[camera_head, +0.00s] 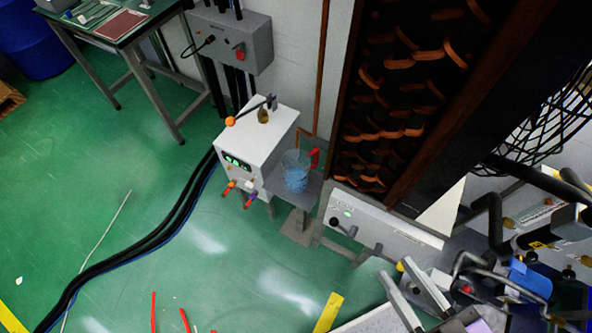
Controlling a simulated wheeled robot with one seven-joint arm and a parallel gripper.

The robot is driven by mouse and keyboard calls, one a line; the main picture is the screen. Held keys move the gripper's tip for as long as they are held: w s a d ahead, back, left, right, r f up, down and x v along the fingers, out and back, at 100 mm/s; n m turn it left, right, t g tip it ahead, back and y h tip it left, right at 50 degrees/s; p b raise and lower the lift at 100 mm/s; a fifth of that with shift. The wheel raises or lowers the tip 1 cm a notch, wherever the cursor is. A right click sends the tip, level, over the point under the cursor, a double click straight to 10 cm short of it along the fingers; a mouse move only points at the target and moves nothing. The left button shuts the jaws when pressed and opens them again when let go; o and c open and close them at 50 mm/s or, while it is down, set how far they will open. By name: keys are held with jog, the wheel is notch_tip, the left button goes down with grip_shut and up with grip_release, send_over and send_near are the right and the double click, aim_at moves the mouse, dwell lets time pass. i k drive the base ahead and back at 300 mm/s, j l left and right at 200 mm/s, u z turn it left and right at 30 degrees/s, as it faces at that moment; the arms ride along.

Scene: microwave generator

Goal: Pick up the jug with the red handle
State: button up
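The jug (297,172) is clear, with a bluish lower part, and its red handle (315,158) is on its right side. It stands upright on a small grey stand (311,194) beside a white box-shaped unit. My gripper (393,269) shows at the lower right as two pale, parallel fingers with a gap between them. It appears open and empty, apart from the jug and to the lower right of it in the picture.
The white unit (257,143) with a lever and orange knob stands left of the jug. A tall dark rack (410,90) and white panel (385,224) stand to the right. Black cables (150,238) run over the green floor, which is mostly clear in front. A table (120,22) is upper left.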

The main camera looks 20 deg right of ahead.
aim_at(297, 168)
jog(key=i+j, duration=1.85)
jog(key=i+j+z, duration=0.15)
jog(key=i+j, duration=0.7)
jog(key=j, duration=0.25)
jog(key=i+z, duration=0.1)
jog(key=z, duration=1.8)
